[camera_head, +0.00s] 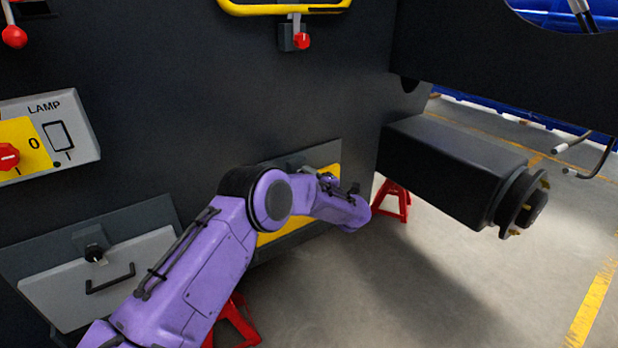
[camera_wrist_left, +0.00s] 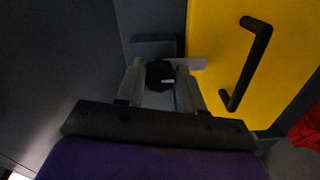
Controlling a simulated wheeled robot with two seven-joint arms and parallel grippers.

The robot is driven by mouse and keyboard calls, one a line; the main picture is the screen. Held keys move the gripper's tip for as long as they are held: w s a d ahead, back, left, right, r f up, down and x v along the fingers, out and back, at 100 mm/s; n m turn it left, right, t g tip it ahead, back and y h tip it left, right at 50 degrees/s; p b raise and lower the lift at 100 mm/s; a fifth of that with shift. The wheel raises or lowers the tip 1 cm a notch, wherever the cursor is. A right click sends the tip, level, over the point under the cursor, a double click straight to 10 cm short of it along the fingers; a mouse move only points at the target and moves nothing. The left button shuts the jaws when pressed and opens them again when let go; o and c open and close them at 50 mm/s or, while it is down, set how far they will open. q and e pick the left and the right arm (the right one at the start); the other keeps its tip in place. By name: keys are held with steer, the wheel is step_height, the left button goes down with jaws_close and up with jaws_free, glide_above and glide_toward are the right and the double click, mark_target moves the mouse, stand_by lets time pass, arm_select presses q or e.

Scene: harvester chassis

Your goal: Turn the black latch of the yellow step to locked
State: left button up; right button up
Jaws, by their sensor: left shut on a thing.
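The yellow step (camera_head: 284,233) is set low in the dark chassis wall, partly covered by my left arm in the head view. In the left wrist view the yellow panel (camera_wrist_left: 220,62) fills the upper right and carries a black bar handle (camera_wrist_left: 249,62). The black latch (camera_wrist_left: 159,72), with a small white mark, sits by the panel's left edge. My left gripper (camera_wrist_left: 160,86) is shut on the latch, one finger on each side. A pale flat piece shows just right of the latch. Whether it is turned to locked I cannot tell.
A grey hatch (camera_head: 62,290) with its own latch and black handle is at lower left. A lamp switch box (camera_head: 78,133) is above it. A black axle with hub (camera_head: 440,170) juts out right of the step. Red stands (camera_head: 392,200) are on the floor, which is open at right.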

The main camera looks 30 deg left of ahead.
arm_select(q)
steer(key=shift+f+m, duration=0.1)
steer(key=shift+m, duration=0.2)
stand_by(0.4)
steer(key=o, duration=1)
steer(key=shift+o, duration=0.2)
steer(key=v, duration=1)
steer(key=shift+s+d, duration=0.15)
steer(key=shift+d, duration=0.05)
